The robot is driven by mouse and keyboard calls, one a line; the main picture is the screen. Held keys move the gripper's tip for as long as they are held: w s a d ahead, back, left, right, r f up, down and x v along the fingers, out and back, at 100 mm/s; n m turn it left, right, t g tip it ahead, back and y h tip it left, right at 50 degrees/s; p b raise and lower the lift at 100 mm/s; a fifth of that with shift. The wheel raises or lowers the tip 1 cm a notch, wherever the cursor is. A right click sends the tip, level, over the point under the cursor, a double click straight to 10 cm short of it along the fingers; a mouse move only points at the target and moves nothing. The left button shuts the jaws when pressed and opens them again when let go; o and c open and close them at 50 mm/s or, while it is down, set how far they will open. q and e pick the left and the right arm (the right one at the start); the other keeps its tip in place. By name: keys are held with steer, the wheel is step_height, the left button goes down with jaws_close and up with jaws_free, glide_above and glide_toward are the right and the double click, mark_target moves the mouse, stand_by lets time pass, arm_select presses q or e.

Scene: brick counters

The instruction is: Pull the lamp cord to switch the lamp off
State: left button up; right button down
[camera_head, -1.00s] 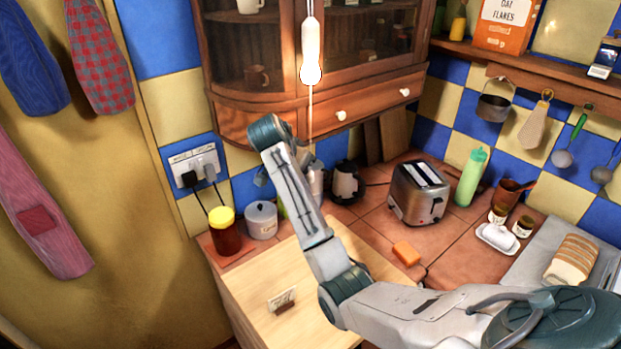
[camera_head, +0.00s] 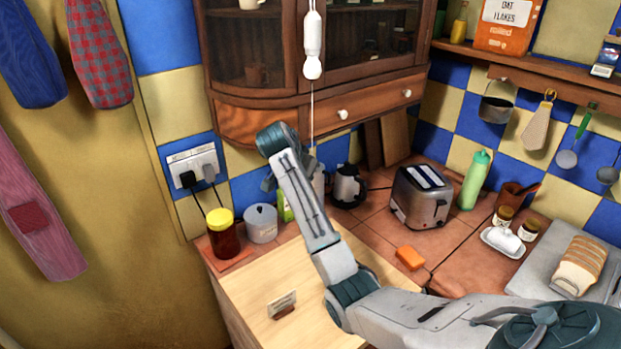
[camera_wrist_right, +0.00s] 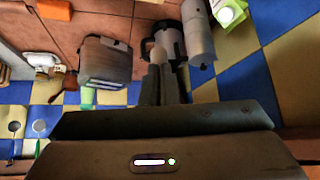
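The cord's lower end runs to the fingers, though the contact itself is hidden. My left gripper is not in view.
The wooden cabinet (camera_head: 240,125) stands behind the lamp. Below are a kettle (camera_head: 348,187), a toaster (camera_head: 421,198), a yellow-lidded jar (camera_head: 222,235) and a grey canister (camera_head: 261,224). An orange sponge (camera_head: 410,258) lies on the tiled counter. The wooden board (camera_head: 245,285) has free room.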

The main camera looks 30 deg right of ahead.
steer(key=a+p, duration=0.1)
steer(key=s+a+p, duration=0.1)
steer(key=shift+s+a+r+p, duration=0.1)
steer(key=shift+s+r+p, duration=0.05)
steer(key=shift+r+p, duration=0.25)
steer(key=shift+a, duration=0.1)
steer(key=v, duration=0.7)
steer(key=shift+r+p, duration=0.2)
steer(key=shift+p, duration=0.1)
